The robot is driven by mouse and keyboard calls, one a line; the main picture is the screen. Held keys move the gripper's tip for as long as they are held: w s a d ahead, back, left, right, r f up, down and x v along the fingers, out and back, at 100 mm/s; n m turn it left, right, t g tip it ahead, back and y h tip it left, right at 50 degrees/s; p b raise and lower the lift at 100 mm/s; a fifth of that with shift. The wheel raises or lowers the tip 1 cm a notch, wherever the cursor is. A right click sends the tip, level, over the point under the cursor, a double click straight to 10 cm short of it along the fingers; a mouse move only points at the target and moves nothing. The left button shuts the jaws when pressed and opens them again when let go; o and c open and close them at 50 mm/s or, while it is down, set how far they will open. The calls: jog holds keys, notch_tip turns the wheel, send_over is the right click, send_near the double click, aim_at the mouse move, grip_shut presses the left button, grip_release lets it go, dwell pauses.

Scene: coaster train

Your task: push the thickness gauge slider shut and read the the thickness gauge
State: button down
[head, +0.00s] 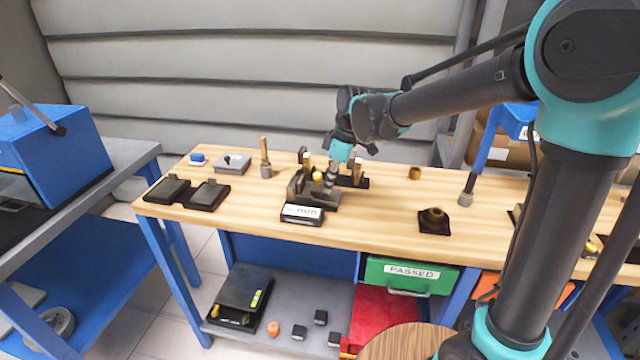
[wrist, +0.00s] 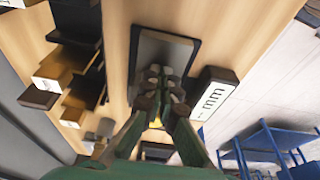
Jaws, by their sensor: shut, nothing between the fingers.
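The thickness gauge (head: 302,214) stands near the front edge of the wooden bench, with a white readout on its front. The readout (wrist: 214,101) also shows in the wrist view. "mm" is legible there, but I cannot read a value. A dark plate (wrist: 165,50) lies beside the readout, beyond my fingers. A brass knob (head: 317,178) stands above the dark base. I cannot tell which part is the slider. My gripper (head: 331,178) is shut and empty, low at the gauge's right rear. In the wrist view its fingertips (wrist: 163,73) overlap the plate; contact is unclear.
Dark blocks with brass parts (head: 357,170) stand close behind my gripper. Two black trays (head: 207,195), a grey plate (head: 232,163) and an upright handle (head: 265,158) are at left. A dark holder (head: 434,221) is at right. Bare bench lies between gauge and holder.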

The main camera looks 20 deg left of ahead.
aim_at(318, 182)
jog(key=shift+a, duration=0.95)
jog(key=shift+s+a, duration=0.1)
jog(key=shift+a, duration=0.45)
jog(key=shift+v, duration=3.1)
jog(key=shift+d+r, duration=0.1)
